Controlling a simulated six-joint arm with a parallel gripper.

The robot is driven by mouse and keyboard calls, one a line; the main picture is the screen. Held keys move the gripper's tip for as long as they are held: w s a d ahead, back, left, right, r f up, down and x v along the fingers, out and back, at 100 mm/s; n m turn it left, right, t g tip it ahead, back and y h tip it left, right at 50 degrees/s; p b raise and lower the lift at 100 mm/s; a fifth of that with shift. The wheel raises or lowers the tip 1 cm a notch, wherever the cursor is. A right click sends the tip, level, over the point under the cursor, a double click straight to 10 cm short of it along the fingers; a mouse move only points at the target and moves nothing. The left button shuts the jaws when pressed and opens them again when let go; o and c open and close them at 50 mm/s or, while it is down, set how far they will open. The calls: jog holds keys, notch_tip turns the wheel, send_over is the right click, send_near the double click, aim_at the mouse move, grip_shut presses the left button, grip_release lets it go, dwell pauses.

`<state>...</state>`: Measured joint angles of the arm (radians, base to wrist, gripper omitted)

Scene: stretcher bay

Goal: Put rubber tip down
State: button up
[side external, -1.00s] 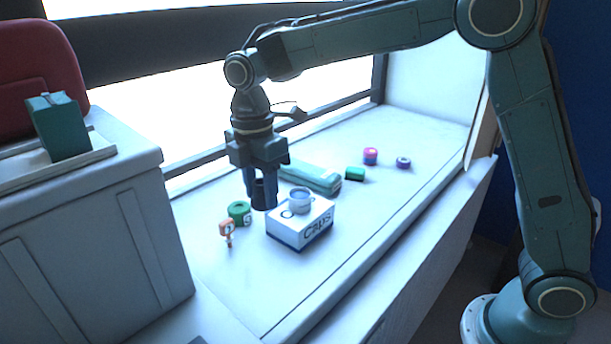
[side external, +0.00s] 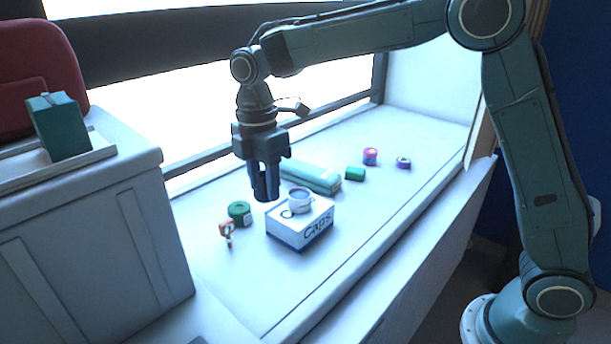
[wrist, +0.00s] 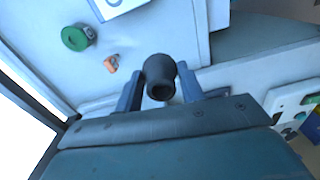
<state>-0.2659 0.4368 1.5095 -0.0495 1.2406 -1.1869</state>
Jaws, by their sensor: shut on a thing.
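The rubber tip (wrist: 159,78) is a dark, hollow, tapered cylinder. My gripper (side external: 265,195) is shut on it, with a finger on each side, as the wrist view shows (wrist: 160,92). In the side view the dark tip (side external: 260,187) shows partly between the fingers.
A green roll (side external: 239,212) and a small orange piece (side external: 227,232) lie to the left. A teal case (side external: 315,178), a green block (side external: 355,173) and two small rolls lie behind right. The bench's front left is clear.

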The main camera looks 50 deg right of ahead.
jog(key=w+d+f+m, duration=0.2)
jog(key=w+d+m, duration=0.25)
jog(key=d, duration=0.65)
jog(key=m, duration=1.1)
send_over(388, 177)
notch_tip(388, 177, down, 9)
jog(key=shift+t, duration=0.3)
jog(key=shift+f, duration=4.15)
jog(key=shift+f, duration=0.1)
jog(key=o, duration=0.6)
jog(key=shift+c, duration=0.2)
jog(key=o, duration=0.4)
